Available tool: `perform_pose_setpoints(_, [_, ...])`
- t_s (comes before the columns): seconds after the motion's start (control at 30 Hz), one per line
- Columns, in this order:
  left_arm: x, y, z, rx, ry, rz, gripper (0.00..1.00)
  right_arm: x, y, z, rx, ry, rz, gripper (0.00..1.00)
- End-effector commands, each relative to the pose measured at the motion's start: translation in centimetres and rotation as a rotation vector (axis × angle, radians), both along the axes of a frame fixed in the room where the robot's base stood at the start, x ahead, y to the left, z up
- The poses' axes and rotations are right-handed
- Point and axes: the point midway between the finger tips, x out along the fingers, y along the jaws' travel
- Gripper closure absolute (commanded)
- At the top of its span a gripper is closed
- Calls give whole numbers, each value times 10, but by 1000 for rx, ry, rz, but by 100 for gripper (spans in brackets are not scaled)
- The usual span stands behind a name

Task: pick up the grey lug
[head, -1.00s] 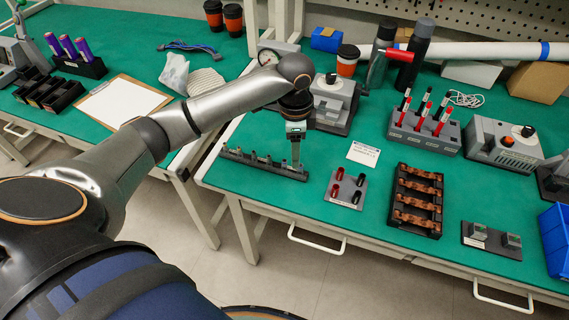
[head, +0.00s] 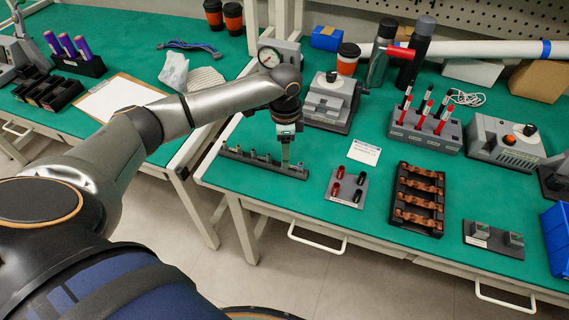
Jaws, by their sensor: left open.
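Several small grey lugs stand in a row on a dark grey rack (head: 233,156) near the front left edge of the green bench. One grey lug (head: 253,154) shows left of my gripper; I cannot tell which of the lugs is meant. My left gripper (head: 286,166) points down over the right part of the rack, with its fingertips close to the lugs there. It is open, though its finger gap is too small to make out. Its fingers partly hide the lugs at that end. My right gripper is not in view.
Right of the rack stand a grey block with red and black posts (head: 346,188) and a black tray (head: 419,226) of copper busbars. A grey press-like device (head: 328,103) stands behind my gripper. A white card (head: 364,152) lies on clear green bench.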

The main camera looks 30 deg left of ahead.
Motion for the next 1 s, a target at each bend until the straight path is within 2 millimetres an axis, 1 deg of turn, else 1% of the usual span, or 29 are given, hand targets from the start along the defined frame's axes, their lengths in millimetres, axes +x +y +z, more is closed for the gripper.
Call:
perform_pose_setpoints(0.03, [-2, 0, -10, 1, 3, 0, 48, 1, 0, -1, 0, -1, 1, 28])
perform_pose_setpoints(0.1, [-2, 0, -20, 0, 1, 0, 48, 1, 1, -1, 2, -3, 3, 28])
perform_pose_setpoints(0.2, [-1, 0, -29, 1, 0, 0, 48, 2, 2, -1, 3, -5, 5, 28])
perform_pose_setpoints(0.47, [-1, 0, -32, 1, -1, -1, 48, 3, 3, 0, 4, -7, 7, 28])
perform_pose_setpoints(0.57, [-1, 0, -31, 1, -1, -1, 57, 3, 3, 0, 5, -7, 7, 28])
perform_pose_setpoints(0.93, [-1, 0, -31, 1, -1, -1, 99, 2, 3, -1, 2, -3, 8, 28])
perform_pose_setpoints(1.0, [-1, 0, -31, 1, -1, 0, 100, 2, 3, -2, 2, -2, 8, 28])
